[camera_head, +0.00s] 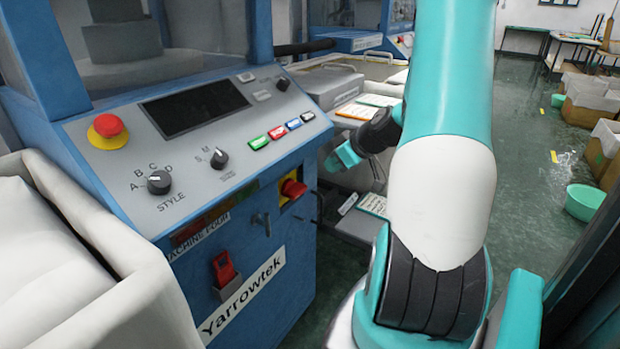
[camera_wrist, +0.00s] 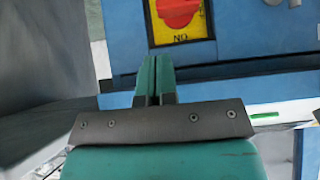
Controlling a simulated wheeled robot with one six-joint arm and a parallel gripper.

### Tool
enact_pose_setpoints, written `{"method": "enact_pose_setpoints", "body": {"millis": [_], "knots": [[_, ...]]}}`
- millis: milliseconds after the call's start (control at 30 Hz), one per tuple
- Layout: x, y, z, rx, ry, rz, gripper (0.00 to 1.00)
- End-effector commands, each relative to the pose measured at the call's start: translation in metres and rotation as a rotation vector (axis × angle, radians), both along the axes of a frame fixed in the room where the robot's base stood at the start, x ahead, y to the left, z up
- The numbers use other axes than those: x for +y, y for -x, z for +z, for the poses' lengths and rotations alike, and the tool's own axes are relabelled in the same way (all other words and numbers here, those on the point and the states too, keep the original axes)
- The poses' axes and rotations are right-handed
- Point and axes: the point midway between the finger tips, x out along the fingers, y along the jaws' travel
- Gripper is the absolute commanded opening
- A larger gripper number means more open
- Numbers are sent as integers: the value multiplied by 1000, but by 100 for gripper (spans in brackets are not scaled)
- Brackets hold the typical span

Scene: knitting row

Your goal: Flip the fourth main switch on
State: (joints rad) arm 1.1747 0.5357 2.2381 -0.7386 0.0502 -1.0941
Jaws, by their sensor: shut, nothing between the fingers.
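The blue machine's front carries a label reading "MACHINE FOUR" (camera_head: 200,232). A red rotary switch (camera_head: 293,188) on a yellow plate sits at the right end of that front, below the sloped panel. In the wrist view a red rotary knob (camera_wrist: 178,10) on a yellow plate is cut by the top edge, with upside-down lettering that looks like ON below it. My gripper (camera_head: 338,162) is to the right of the machine. In the wrist view its teal fingers (camera_wrist: 155,78) are together and empty, pointing toward the yellow plate and apart from the knob.
The sloped panel holds a red mushroom button (camera_head: 107,126), a style dial (camera_head: 159,182) and several coloured buttons. A red lever (camera_head: 225,268) and a small metal handle (camera_head: 262,222) are on the front. A white fabric bin (camera_head: 120,245) stands left. Open floor (camera_head: 525,120) lies right.

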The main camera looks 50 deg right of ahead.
Motion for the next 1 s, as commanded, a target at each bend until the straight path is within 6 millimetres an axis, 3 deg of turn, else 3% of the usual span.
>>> {"method": "enact_pose_setpoints", "body": {"millis": [167, 600, 1000], "knots": [[0, -9, -11, 0, -2, 1, 0], [4, -61, -62, 1, -1, -1, 0], [4, -69, -71, 0, 1, -4, 0]]}}
